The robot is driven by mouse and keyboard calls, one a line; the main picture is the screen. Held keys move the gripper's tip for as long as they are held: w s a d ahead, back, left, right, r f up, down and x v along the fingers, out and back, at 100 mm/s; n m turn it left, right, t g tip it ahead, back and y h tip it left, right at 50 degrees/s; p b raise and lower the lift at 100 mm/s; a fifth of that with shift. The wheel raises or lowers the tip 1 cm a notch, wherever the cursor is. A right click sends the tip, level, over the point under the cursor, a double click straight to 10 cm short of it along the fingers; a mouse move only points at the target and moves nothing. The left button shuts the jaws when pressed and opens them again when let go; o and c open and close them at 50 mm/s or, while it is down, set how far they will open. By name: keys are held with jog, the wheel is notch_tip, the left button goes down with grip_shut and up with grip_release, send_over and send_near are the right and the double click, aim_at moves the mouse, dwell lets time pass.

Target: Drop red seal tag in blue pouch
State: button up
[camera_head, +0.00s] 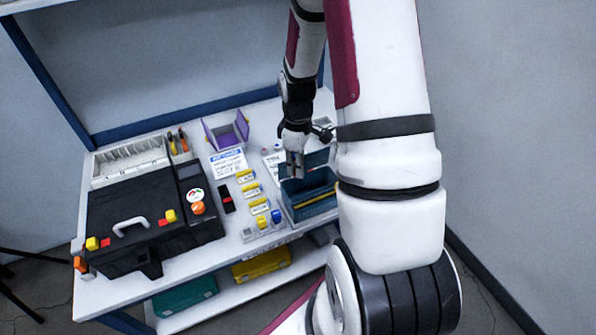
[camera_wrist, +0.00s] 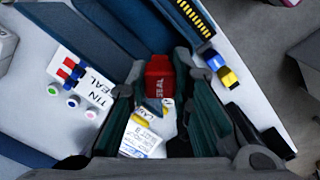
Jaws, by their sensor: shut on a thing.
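The red seal tag (camera_wrist: 158,80) is pinched upright between the fingertips of my gripper (camera_wrist: 160,72) in the wrist view, with white "SEAL" lettering on it. In the head view my gripper (camera_head: 294,165) hangs over the back left part of the blue pouch (camera_head: 312,208), which stands at the right end of the table. The tag is hard to make out there. In the wrist view the pouch's dark blue panels (camera_wrist: 115,25) run along the top, just beyond the tag. I cannot tell whether the tag touches the pouch.
A black case (camera_head: 135,215) fills the table's left side. A purple holder (camera_head: 226,133) stands at the back. Several yellow-labelled items (camera_head: 250,188) and a blue-capped bottle (camera_head: 276,217) lie left of the pouch.

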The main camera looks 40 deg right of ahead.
jog(key=shift+w+d+f+b, duration=0.1)
jog(key=shift+d+f+b, duration=0.05)
jog(key=shift+f+b, duration=2.3)
jog(key=shift+f, duration=0.55)
jog(key=o, duration=1.1)
jog(key=shift+r, duration=0.15)
jog(key=shift+w+r+p, duration=0.1)
jog(key=shift+r+p, duration=2.75)
jog(key=shift+r, duration=0.65)
jog(key=shift+f, duration=0.1)
